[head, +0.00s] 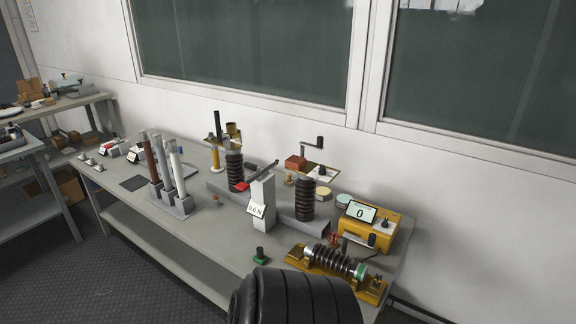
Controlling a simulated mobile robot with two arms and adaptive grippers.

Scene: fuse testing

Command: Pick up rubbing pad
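No object can be identified for certain as the rubbing pad. A dark flat square (133,183) lies on the left part of the grey table (215,224). A small red-brown block (296,162) sits among the apparatus at the back. A pale yellow disc (322,194) and a greenish disc (343,200) lie near the yellow meter. Neither of my grippers is in view.
A rack of upright rods (170,190), a grey post with a sign (263,205), dark ribbed insulators (305,200), a yellow meter (368,230) and a horizontal ribbed insulator (340,262) crowd the table. A second table stands left. A black ribbed shape covers the bottom centre.

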